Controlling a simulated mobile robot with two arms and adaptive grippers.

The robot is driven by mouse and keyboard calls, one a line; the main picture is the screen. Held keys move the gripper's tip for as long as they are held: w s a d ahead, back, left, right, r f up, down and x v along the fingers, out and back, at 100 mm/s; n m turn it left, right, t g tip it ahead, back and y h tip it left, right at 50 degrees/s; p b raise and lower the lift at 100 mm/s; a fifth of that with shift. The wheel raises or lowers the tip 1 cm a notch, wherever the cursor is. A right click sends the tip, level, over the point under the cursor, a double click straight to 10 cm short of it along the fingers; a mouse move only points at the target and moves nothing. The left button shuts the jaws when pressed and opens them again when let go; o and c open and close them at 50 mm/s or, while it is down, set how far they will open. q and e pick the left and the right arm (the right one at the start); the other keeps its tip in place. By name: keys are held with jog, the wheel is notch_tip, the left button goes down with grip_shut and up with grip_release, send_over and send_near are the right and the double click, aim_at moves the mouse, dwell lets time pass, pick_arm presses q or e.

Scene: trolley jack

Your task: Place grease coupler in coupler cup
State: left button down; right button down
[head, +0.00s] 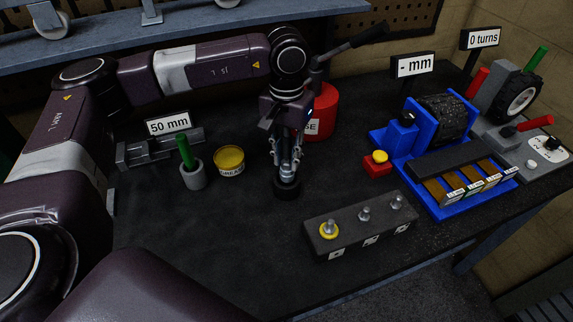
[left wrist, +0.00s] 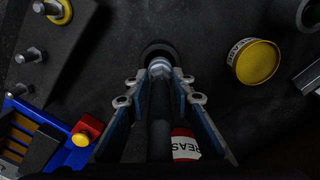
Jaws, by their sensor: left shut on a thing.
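My left gripper (head: 287,168) points down and is shut on the grease coupler, a silver metal end on a dark hose. The coupler (left wrist: 160,68) shows between the fingers in the left wrist view. The coupler cup (head: 287,189), a short black round cup, stands on the bench directly below the fingertips; its rim also shows in the left wrist view (left wrist: 158,49). The coupler's tip is at the cup's mouth; I cannot tell how deep it sits, as the gripper hides part of it. My right gripper is not in view.
A red grease container (head: 322,108) stands close behind the gripper. A yellow grease tin (head: 229,160) and a grey holder with a green handle (head: 193,176) are left. A dark block with several fittings (head: 362,226) lies front right, and a blue fixture (head: 400,140) farther right.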

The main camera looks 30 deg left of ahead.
aim_at(286, 162)
pick_arm(q)
notch_tip(286, 162, down, 4)
jog(key=shift+s+r+p, duration=0.1)
jog(key=shift+r+p, duration=0.15)
jog(key=shift+p, duration=0.2)
jog(key=shift+f, duration=0.2)
jog(key=shift+f, duration=0.1)
jog(key=shift+f, duration=0.15)
jog(key=c, duration=1.7)
grip_release()
jog(key=shift+o, duration=0.2)
